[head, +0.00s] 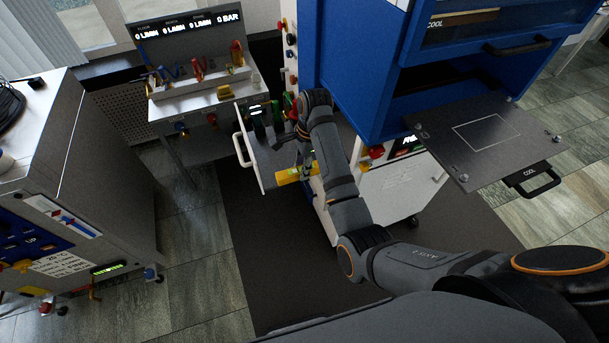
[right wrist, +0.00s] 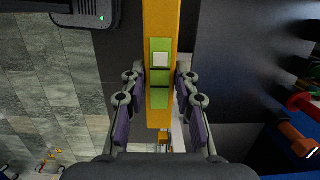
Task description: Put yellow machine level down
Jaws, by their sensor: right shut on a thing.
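The yellow machine level (head: 287,177) is a bar seen near the front corner of an open grey drawer (head: 268,165). In the right wrist view the level (right wrist: 160,20) runs lengthwise between the fingers, with green windows on its face. My right gripper (head: 306,160) reaches down and is shut on the level; its fingers (right wrist: 160,92) flank the bar on both sides. I cannot tell whether the level touches the drawer or hangs above it. My left gripper is not in view.
A blue press (head: 355,60) stands just right of the arm, with a grey plate (head: 485,140) sticking out from it. Green items (head: 277,117) stand in the back of the drawer. A gauge bench (head: 205,85) is behind.

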